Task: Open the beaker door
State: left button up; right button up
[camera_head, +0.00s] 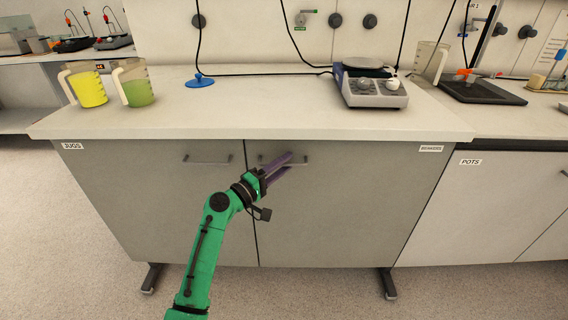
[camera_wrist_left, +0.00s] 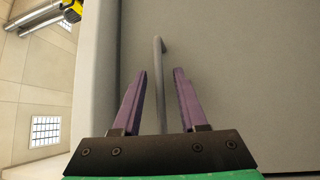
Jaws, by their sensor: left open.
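The beaker door (camera_head: 340,205) is the right grey door of the cupboard, under the BEAKERS label (camera_head: 431,149). It looks closed. Its bar handle (camera_head: 300,162) is near the door's upper left corner, partly hidden by my left gripper (camera_head: 287,162). The left gripper has purple fingers and is open at the handle. In the left wrist view the grey handle (camera_wrist_left: 160,85) runs between the two spread fingers of the gripper (camera_wrist_left: 161,72), with gaps on both sides. My right gripper is not in view.
The left door has its own handle (camera_head: 207,160) under the JUGS label (camera_head: 73,146). On the worktop (camera_head: 250,120) above are a yellow jug (camera_head: 88,90), a green jug (camera_head: 138,92) and a hotplate device (camera_head: 373,92). The floor (camera_head: 320,290) in front is clear.

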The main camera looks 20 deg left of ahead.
pick_arm(q)
grip_shut()
dwell(1.4)
